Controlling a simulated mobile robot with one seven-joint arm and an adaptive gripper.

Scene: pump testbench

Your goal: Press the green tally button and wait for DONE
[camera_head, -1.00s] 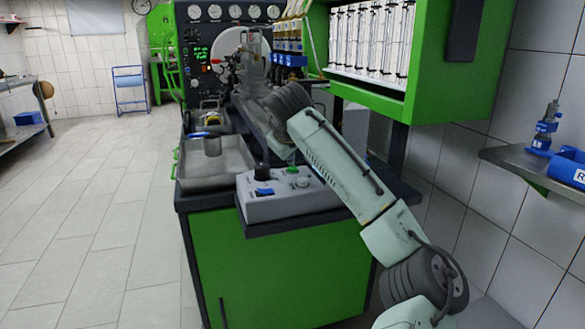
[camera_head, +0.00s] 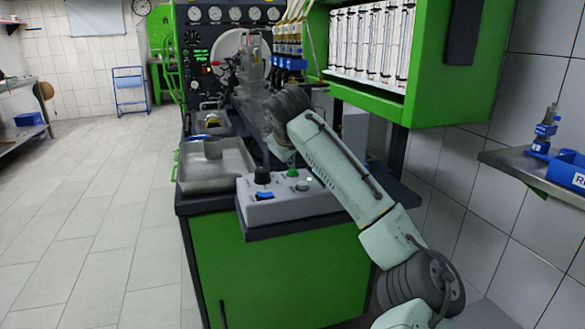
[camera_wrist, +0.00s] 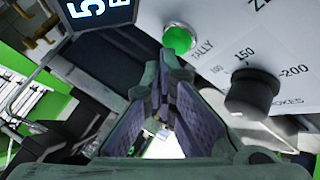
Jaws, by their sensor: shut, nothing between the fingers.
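The green tally button (camera_wrist: 178,40) sits on a pale panel with a printed TALLY label, at the top middle of the wrist view. In the head view a green button (camera_head: 292,173) shows on the grey control box (camera_head: 290,207) at the bench's near end. My gripper (camera_wrist: 174,60) is shut and empty. Its fingertips overlap the lower edge of the button in the wrist view; I cannot tell whether they touch it. In the head view my arm mostly hides the gripper. A dark display (camera_wrist: 98,12) shows a partly cut-off "5"; no DONE is readable.
A black knob (camera_wrist: 252,92) with a printed scale stands to the right of the button. A metal tray (camera_head: 215,170) lies left of the box. The green cabinet (camera_head: 460,60) overhangs the bench at right. Floor at left is clear.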

